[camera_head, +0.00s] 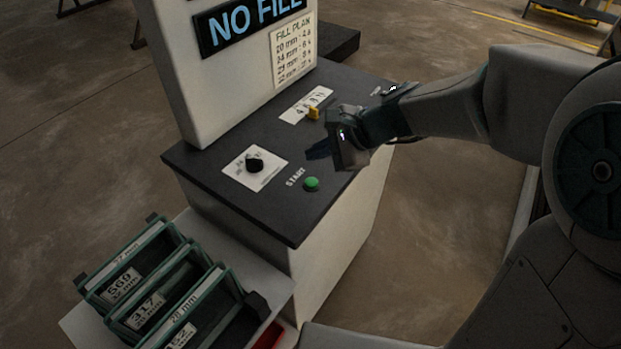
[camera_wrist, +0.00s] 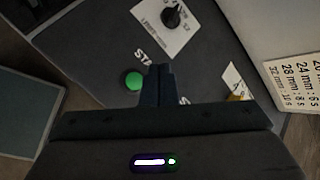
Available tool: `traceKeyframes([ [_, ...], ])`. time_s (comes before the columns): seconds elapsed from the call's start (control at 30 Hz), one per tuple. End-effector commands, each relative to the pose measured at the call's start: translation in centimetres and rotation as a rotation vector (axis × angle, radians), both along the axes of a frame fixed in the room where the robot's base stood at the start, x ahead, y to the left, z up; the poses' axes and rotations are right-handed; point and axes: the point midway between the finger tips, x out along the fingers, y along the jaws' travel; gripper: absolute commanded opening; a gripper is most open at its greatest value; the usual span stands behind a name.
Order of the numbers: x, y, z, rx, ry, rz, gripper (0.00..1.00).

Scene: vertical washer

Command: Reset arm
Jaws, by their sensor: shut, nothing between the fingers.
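My gripper (camera_head: 318,150) is shut and empty. It hangs above the dark top of the control cabinet (camera_head: 215,160), between the green START button (camera_head: 311,184) and the yellow switch (camera_head: 313,113). In the wrist view my fingertips (camera_wrist: 159,70) are together, just to the right of the green button (camera_wrist: 133,81). The fingers look apart from the button. The black knob (camera_head: 255,165) on its white plate is to the left of the gripper in the head view. It also shows at the top of the wrist view (camera_wrist: 171,17).
The cabinet's upright panel (camera_head: 235,85) has a lit sign reading NO FILL (camera_head: 250,22) and a fill plan label (camera_head: 293,52). Several green-edged bins (camera_head: 140,250) with numbered labels stand on a shelf at the lower left. Open floor (camera_head: 450,200) lies right of the cabinet.

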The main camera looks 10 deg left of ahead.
Motion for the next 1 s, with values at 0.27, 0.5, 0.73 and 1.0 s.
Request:
traceKeyframes([
  [0.27,0.0,0.0,0.0,0.0,0.0,0.0,0.0],
  [0.5,-0.3,-0.6,0.1,-0.016,-0.02,0.017,0.0],
  [0.73,-3.9,-7.1,0.6,-0.22,-0.207,0.222,0.0],
  [1.0,-9.7,-17.8,0.2,-0.621,-0.421,0.57,0.0],
])
